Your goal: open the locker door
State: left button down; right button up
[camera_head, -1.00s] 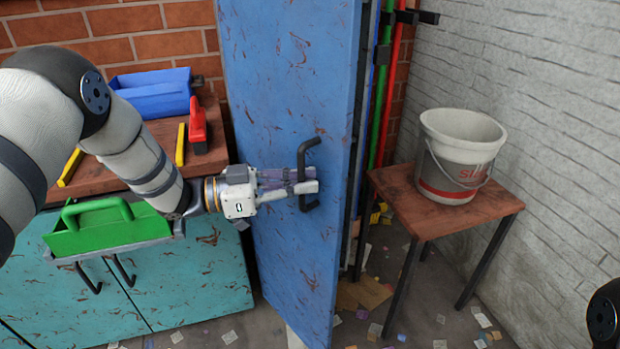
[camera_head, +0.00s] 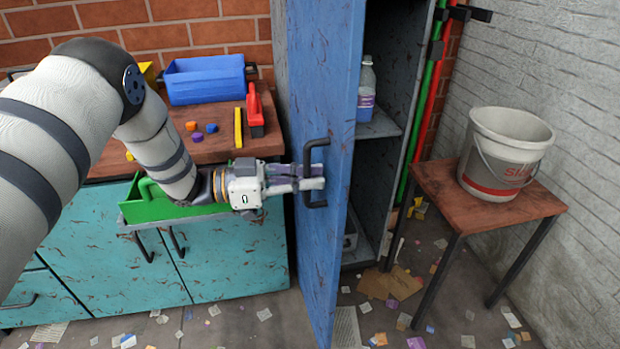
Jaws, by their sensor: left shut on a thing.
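The blue locker door (camera_head: 340,90) stands partly open, swung out to the left of the grey locker body (camera_head: 385,170). Its black handle (camera_head: 308,172) is a bar on the door's outer face. My left gripper (camera_head: 312,178) is shut on the handle, with its fingers around the bar. Inside the locker, a bottle with a purple label (camera_head: 366,88) stands on a shelf (camera_head: 378,127). My right gripper is out of view.
A wooden stool (camera_head: 440,200) with a bucket (camera_head: 505,150) stands at the right by the wall. A teal cabinet (camera_head: 225,260) with a green tool tray (camera_head: 160,208) and a blue bin (camera_head: 205,82) is at the left. Paper scraps litter the floor.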

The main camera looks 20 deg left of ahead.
aim_at(331, 130)
pick_arm(q)
jog(key=c, duration=1.9)
grip_release()
notch_tip(331, 130, up, 10)
